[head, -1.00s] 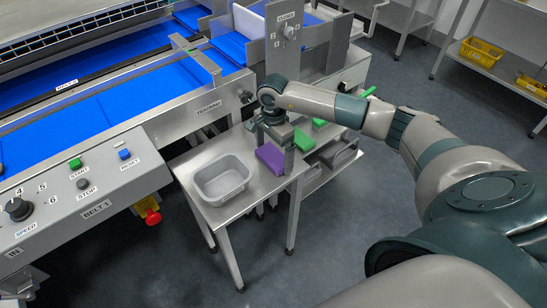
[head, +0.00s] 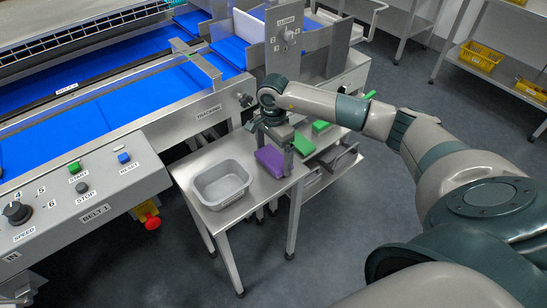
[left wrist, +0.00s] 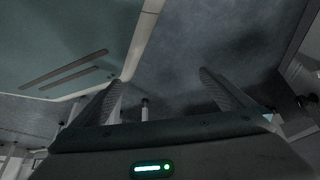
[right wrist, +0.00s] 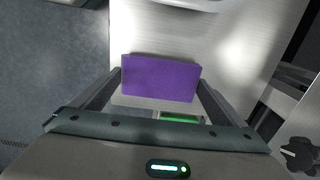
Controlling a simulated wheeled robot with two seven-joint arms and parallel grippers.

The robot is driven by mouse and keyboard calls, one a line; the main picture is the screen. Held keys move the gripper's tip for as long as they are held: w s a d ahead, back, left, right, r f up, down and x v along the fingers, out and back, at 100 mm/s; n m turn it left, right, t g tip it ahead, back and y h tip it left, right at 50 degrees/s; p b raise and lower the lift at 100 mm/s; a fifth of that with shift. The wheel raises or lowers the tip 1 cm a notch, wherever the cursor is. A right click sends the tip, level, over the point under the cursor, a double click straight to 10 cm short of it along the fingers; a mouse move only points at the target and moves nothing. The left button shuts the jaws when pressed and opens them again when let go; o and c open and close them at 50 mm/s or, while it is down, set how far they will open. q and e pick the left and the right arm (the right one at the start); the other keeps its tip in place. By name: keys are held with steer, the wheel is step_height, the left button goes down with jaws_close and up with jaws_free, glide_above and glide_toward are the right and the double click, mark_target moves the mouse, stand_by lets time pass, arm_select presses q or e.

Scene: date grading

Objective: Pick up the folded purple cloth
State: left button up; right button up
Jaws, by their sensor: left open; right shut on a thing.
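The folded purple cloth (head: 270,161) is a flat block at the right part of the small steel table (head: 247,203). My right gripper (head: 275,148) comes down over it from above and is shut on it. In the right wrist view the cloth (right wrist: 160,79) spans the space between the two fingers, one at each end. I cannot tell whether it is clear of the table top. My left gripper (left wrist: 155,85) shows only in the left wrist view; it is open, with nothing between its fingers.
A grey tub (head: 222,184) stands left of the cloth on the table. Green folded cloths (head: 302,144) lie just behind the gripper. The blue belt machine (head: 150,185) borders the table at the left and back. Open floor lies in front.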

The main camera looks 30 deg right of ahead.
mark_target(275, 158)
steer(key=shift+r, duration=0.4)
steer(key=shift+s+d+r+b, duration=0.15)
steer(key=shift+r+b, duration=0.15)
steer(key=shift+r, duration=0.3)
steer(key=shift+s+a+r+b, duration=0.1)
steer(key=shift+r+b, duration=0.2)
steer(key=shift+r, duration=0.25)
steer(key=s, duration=0.1)
steer(key=s+r, duration=0.1)
steer(key=s, duration=0.1)
steer(key=s+d+r+b, duration=0.1)
steer(key=shift+s+r, duration=0.2)
steer(key=shift+r, duration=0.05)
arm_select(q)
steer(key=shift+t, duration=0.3)
steer(key=w, duration=0.2)
steer(key=w+b, duration=0.1)
steer(key=w+r, duration=0.1)
steer(key=w, duration=0.1)
steer(key=shift+w+d+b, duration=0.3)
steer(key=shift+d, duration=0.1)
arm_select(e)
steer(key=s+d+r, duration=0.1)
steer(key=s+r, duration=0.3)
steer(key=s, duration=0.2)
steer(key=shift+s+r, duration=0.15)
steer(key=shift+s, duration=0.15)
arm_select(q)
steer(key=shift+r, duration=0.1)
